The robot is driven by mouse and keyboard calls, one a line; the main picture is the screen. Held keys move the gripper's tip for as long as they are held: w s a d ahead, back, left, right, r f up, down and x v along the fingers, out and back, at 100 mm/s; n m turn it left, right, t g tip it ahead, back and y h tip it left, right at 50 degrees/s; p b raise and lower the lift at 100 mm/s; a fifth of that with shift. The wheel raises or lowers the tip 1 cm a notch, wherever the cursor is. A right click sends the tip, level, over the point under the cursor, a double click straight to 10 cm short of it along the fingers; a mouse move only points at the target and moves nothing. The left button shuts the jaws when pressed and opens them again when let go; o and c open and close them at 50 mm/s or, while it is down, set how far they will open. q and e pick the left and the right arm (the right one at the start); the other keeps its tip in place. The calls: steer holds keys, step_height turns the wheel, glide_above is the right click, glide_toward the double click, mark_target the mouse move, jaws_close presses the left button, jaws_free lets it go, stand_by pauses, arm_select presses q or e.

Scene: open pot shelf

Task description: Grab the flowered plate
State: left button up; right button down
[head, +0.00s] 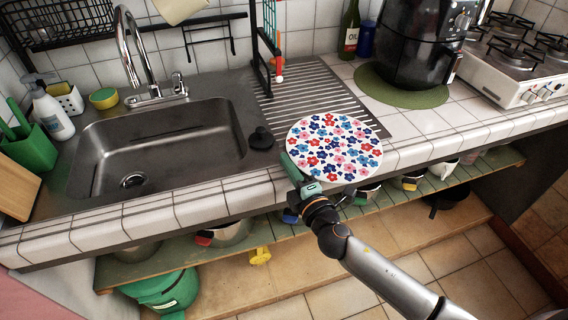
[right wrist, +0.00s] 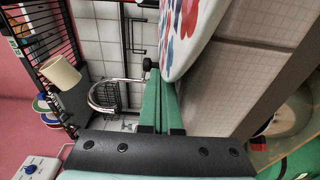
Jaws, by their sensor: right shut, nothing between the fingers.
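The flowered plate (head: 334,148) is white with red, blue and pink flowers. It is at the right of the sink, over the drainboard's near end and the counter's front edge. Part of it shows at the top of the right wrist view (right wrist: 190,35). My right gripper (head: 287,160) is at the plate's left rim, with its green fingers shut and empty. In the right wrist view the closed fingers (right wrist: 163,85) run alongside the plate's rim. I cannot tell whether they touch it. My left gripper is not in view.
The steel sink (head: 165,150) with its tap (head: 140,60) is at left. A black air fryer (head: 420,45) stands on a green mat (head: 400,95) behind the plate, near a stove (head: 510,60). A shelf with pots (head: 225,235) runs under the counter.

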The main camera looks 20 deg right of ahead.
mark_target(301, 163)
steer(key=shift+s+d, duration=0.15)
steer(key=shift+d, duration=0.6)
steer(key=shift+s+d, duration=0.15)
steer(key=shift+d, duration=0.6)
steer(key=shift+a, duration=0.1)
